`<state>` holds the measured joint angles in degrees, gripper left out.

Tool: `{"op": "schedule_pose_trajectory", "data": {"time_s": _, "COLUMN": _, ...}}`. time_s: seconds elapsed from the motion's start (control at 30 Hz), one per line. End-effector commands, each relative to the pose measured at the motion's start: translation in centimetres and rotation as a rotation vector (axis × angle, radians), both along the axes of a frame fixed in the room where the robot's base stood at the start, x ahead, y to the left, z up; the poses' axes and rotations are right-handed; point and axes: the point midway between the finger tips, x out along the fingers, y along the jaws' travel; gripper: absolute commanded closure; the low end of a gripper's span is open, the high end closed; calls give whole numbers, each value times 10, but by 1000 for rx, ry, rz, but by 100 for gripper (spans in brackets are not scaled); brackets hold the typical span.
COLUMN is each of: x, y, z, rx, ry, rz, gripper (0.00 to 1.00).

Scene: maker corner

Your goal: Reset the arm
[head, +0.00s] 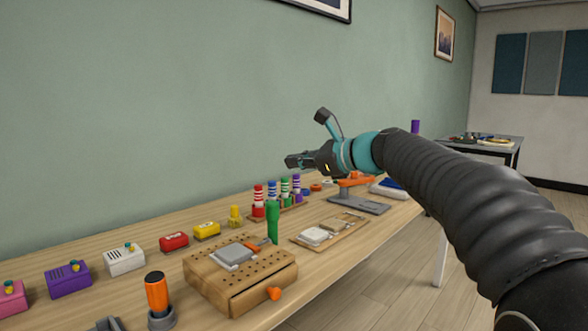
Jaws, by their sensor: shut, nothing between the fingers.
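My gripper (292,161) is at the end of my arm, in the middle of the head view. It is shut and empty, and points left. It is in the air above the wooden workbench (345,258), over the far part of the bench where striped markers stand. Nothing touches its fingers. My arm comes in from the lower right and covers part of the bench's far right side.
A pegboard box (262,285), an orange cylinder (157,293), a green cylinder (272,222), striped markers (284,187) and several coloured boxes (125,259) stand on the bench. A grey stand (358,205) is below my arm. A second table (512,141) stands at the back right.

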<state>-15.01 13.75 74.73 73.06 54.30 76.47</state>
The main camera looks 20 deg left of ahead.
Motion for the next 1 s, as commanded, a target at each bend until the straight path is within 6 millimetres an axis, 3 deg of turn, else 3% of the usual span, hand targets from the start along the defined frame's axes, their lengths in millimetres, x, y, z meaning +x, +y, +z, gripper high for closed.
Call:
{"op": "schedule_pose_trajectory", "data": {"time_s": 0.27, "x": 0, "y": 0, "z": 0, "rx": -5, "ry": -12, "rz": 3, "gripper": 100}}
{"op": "schedule_pose_trajectory", "data": {"time_s": 0.47, "x": 2, "y": -2, "z": -10, "rx": -110, "ry": -177, "rz": 41, "gripper": 100}}
{"op": "schedule_pose_trajectory", "data": {"time_s": 0.67, "x": -7, "y": -21, "z": -100, "rx": -434, "ry": -373, "rz": 167, "gripper": 100}}
{"op": "schedule_pose_trajectory", "data": {"time_s": 0.87, "x": -61, "y": -80, "z": -175, "rx": -800, "ry": -583, "rz": 385, "gripper": 100}}
{"op": "schedule_pose_trajectory", "data": {"time_s": 1.0, "x": -113, "y": -136, "z": -214, "rx": -1033, "ry": -712, "rz": 572, "gripper": 100}}
